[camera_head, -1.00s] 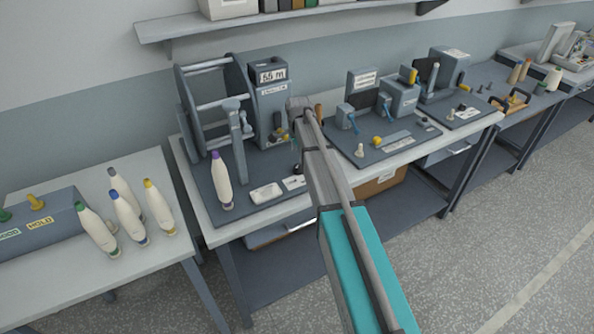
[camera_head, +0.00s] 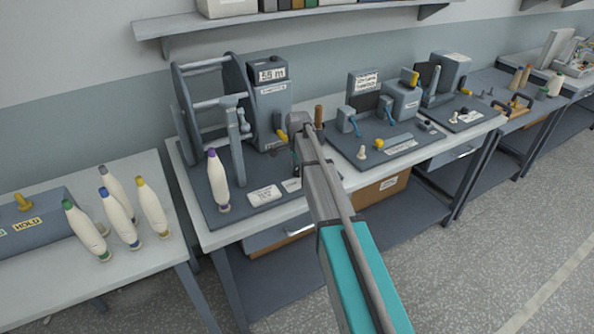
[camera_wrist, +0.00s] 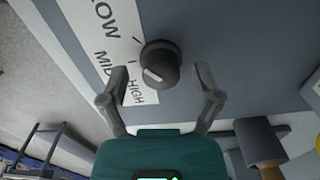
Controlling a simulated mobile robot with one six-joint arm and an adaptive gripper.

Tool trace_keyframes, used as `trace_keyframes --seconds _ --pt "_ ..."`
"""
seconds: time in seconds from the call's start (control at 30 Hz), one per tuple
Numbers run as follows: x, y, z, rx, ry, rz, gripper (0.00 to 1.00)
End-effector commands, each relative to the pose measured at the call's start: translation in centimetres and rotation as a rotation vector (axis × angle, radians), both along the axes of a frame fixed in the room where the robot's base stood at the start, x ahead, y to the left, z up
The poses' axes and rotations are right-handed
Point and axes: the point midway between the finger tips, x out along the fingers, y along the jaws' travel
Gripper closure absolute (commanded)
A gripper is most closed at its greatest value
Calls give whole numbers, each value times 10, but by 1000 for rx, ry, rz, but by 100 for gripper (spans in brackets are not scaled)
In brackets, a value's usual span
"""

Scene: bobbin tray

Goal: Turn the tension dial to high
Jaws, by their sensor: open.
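The tension dial (camera_wrist: 160,65) is a round dark knob with a white mark on its lower-left side. A white label (camera_wrist: 122,55) beside it reads LOW, MID and HIGH; the mark faces the MID and HIGH side, but I cannot tell the exact setting. My gripper (camera_wrist: 161,74) is open, with one finger on each side of the dial and gaps visible; contact is not seen. In the head view my gripper (camera_head: 296,148) is over the right part of the winding stand's base, and the dial is hidden there.
The winding stand (camera_head: 214,104) with its meter box (camera_head: 270,98) stands just behind my gripper. A purple-tipped bobbin (camera_head: 218,183) stands at the left. A brown-handled tool (camera_wrist: 262,146) lies close to the right finger. A second station (camera_head: 400,146) is to the right.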

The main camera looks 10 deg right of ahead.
Motion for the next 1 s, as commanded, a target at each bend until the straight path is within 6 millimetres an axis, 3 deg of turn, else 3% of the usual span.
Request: trace_keyframes --seconds 0.3,0.73,0.77,1.0 --pt "0 0 0 0 0 0 18" --pt "0 0 0 0 1 0 98" --pt "0 6 0 0 1 0 100" --pt "-1 -2 0 1 2 11 100"
